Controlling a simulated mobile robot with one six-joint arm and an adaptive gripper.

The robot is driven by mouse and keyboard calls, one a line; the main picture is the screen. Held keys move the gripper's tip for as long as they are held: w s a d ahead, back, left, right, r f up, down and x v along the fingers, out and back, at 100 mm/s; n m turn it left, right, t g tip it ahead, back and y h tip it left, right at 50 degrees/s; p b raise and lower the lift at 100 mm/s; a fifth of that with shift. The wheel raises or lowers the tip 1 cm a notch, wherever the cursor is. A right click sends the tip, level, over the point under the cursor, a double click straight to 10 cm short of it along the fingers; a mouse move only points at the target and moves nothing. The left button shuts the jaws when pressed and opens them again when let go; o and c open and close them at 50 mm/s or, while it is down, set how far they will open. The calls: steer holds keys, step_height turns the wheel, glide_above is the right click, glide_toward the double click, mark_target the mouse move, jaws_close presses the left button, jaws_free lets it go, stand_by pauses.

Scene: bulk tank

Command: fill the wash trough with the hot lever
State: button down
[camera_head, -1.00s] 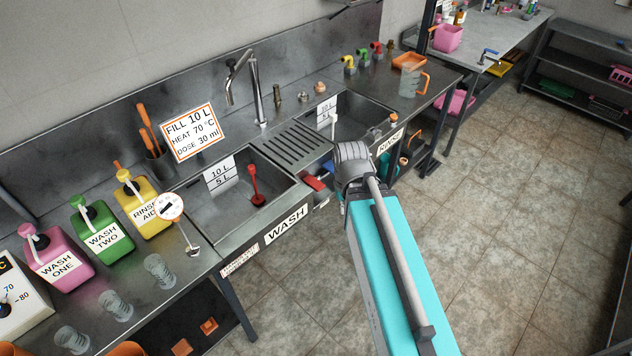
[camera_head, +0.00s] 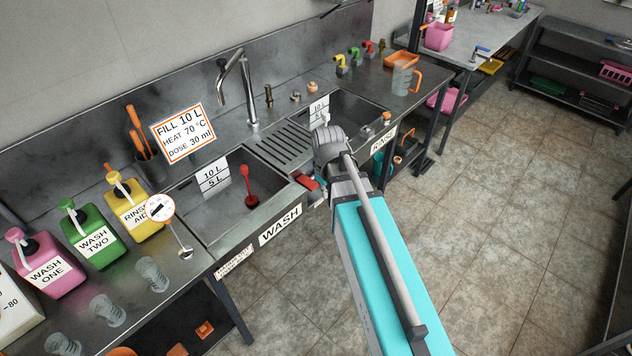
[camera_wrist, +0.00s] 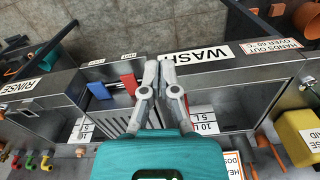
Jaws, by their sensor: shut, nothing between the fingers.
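The wash trough (camera_head: 226,222) is a steel basin with a 10 L / 5 L scale plate (camera_head: 213,176) and a red upright plug (camera_head: 251,188) in it. I see no water in it. The red lever (camera_head: 308,183) sits at the front edge right of the trough; in the wrist view the red lever (camera_wrist: 129,84) is beside the blue lever (camera_wrist: 98,90). My gripper (camera_wrist: 160,61) is shut and empty, over the front edge between the red lever and the WASH label (camera_wrist: 195,57). Its finger is close beside the red lever; contact cannot be told.
A tall faucet (camera_head: 249,95) stands behind the ribbed drainboard (camera_head: 284,147). The rinse trough (camera_head: 352,113) is to the right. Bottles, measuring cups and a round dial thermometer (camera_head: 160,208) stand on the left counter. The floor in front is clear.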

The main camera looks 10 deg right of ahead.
steer(key=w+f+n+b, duration=0.2)
steer(key=w+f+n, duration=0.1)
steer(key=w+n, duration=0.75)
steer(key=n+b, duration=0.2)
steer(key=n, duration=0.7)
glide_above(312, 184)
steer(key=shift+f, duration=0.85)
steer(key=shift+f+b, duration=0.15)
steer(key=shift+b, duration=0.15)
step_height(312, 184, down, 14)
steer(key=b, duration=1.3)
steer(key=shift+r+b, duration=0.2)
steer(key=shift+b, duration=0.15)
